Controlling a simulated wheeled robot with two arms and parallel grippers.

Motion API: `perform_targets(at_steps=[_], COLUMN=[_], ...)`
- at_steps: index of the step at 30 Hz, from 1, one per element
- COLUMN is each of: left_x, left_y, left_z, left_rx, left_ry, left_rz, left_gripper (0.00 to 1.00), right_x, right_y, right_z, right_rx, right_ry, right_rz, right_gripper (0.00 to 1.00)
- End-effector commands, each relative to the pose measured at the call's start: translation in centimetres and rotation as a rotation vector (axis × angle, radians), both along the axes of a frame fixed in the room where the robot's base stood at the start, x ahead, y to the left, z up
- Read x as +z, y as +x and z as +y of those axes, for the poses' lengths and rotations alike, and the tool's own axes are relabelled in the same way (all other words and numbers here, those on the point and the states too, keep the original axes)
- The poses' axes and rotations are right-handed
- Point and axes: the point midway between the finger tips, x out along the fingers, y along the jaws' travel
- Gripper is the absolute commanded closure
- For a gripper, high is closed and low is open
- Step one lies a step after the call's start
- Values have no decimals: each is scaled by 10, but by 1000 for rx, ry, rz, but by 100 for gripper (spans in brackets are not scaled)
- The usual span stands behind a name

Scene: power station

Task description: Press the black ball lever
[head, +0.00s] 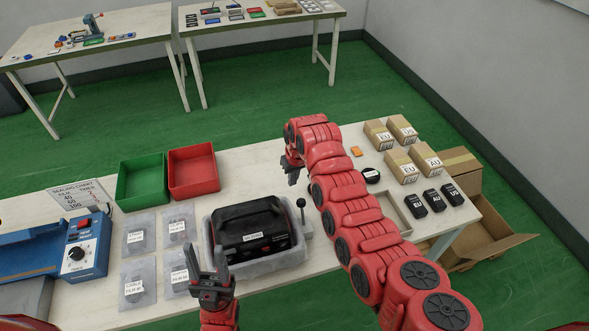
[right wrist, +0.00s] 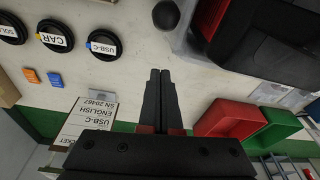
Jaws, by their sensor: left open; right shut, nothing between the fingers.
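The black ball lever (head: 301,203) stands upright on a grey base at the right side of the black power station (head: 248,222), which sits in a grey tray (head: 265,265). My right gripper (head: 292,175) is shut and empty, pointing down behind the lever. In the right wrist view the black ball (right wrist: 166,14) shows at the top, beyond the shut fingertips (right wrist: 160,72), with a visible gap in the picture. My left gripper (head: 206,255) is open and empty, in front of the power station's left side.
Green (head: 143,181) and red (head: 193,171) bins stand behind the power station. Clear bags (head: 139,233) and a blue sealing machine (head: 85,250) are left. Small boxes (head: 398,165), black packs (head: 432,198) and a round black reel (head: 371,176) are right of my right arm.

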Motion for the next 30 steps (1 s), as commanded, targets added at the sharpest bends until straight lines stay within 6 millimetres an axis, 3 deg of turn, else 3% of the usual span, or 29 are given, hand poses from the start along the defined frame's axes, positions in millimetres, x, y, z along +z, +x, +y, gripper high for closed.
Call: perform_targets(at_steps=[13, 30], left_x=[8, 33], left_y=[0, 0], left_z=[0, 0], left_rx=[0, 0], left_ry=[0, 0], left_rz=[0, 0], left_gripper=[50, 50], right_x=[-31, -24], right_y=[4, -18], right_z=[4, -8], right_rx=[-1, -1], right_ry=[0, 4], right_rz=[2, -3], right_gripper=[100, 100])
